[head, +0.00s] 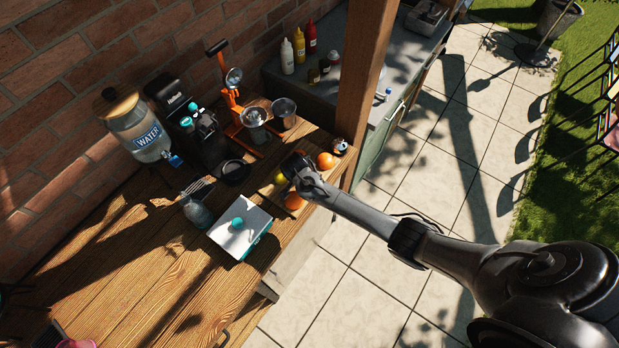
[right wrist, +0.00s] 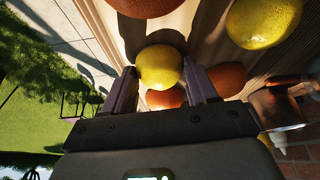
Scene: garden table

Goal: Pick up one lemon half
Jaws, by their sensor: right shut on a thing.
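A yellow lemon piece (right wrist: 160,66) is between the two fingers of my right gripper (right wrist: 160,88) in the right wrist view. The gripper is shut on it. Its rounded skin faces the camera, and I cannot see a cut face. In the head view my right gripper (head: 294,166) is over the fruit at the table's right end and hides what it holds. Another yellow lemon piece (right wrist: 263,22) lies apart from the fingers; a yellow fruit (head: 280,178) shows beside the gripper in the head view. My left gripper is in neither view.
Orange fruits (head: 294,201) (head: 325,161) lie close around the gripper. An orange juicer press (head: 230,98) and clear cups (head: 284,112) stand behind. A wooden post (head: 360,85) rises nearby. The wooden table's front (head: 150,290) is mostly clear.

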